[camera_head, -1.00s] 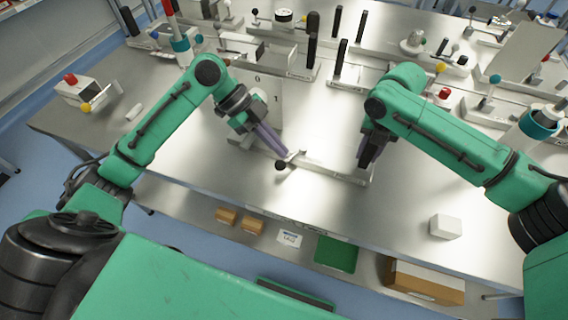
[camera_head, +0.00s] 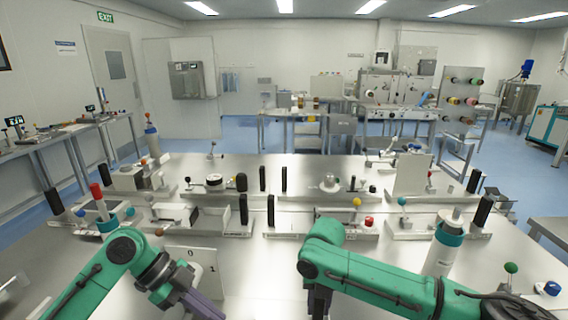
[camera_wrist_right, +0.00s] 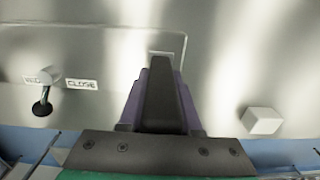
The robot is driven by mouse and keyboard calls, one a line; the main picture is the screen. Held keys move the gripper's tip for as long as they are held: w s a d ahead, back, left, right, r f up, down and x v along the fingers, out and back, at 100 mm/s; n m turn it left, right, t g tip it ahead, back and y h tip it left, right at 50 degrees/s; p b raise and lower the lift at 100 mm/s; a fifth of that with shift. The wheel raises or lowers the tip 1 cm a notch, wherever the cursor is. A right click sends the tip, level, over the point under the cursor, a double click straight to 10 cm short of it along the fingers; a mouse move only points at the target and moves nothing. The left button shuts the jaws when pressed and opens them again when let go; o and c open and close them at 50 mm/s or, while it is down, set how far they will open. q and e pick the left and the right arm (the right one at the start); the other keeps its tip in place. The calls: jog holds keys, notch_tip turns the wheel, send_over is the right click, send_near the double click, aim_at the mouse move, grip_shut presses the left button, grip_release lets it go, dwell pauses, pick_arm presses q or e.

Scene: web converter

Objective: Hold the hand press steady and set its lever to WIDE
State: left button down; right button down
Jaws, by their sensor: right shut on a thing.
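The hand press (camera_wrist_right: 105,55) shows in the right wrist view as a flat, pale metal plate. Its lever (camera_wrist_right: 42,105) has a black knob and stands at the left, beside a CLOSE label (camera_wrist_right: 81,84) and a partly hidden label that seems to start with WID. My right gripper (camera_wrist_right: 160,70) is shut on the press near the plate's right end; it shows low in the head view (camera_head: 318,300). My left gripper (camera_head: 205,308) is at the bottom edge of the head view, its fingertips cut off. The press is out of the head view.
A white panel (camera_head: 192,268) marked 0 and 1 stands by my left gripper. A white block (camera_wrist_right: 260,120) lies right of my right gripper. The table front drops off at the lower edge.

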pick_arm(q)
jog(key=shift+w+r, duration=0.1)
jog(key=shift+r, duration=0.15)
pick_arm(e)
jog(key=shift+f, duration=0.1)
jog(key=c, duration=0.8)
grip_release()
jog(key=shift+c, duration=0.2)
jog(key=o, duration=0.3)
jog(key=shift+w, duration=0.1)
pick_arm(q)
jog(key=shift+w, duration=0.25)
pick_arm(e)
jog(key=shift+w, duration=0.15)
notch_tip(320, 180, up, 12)
jog(key=shift+r+p, duration=0.1)
jog(key=shift+p, duration=0.2)
pick_arm(q)
jog(key=shift+s, duration=0.1)
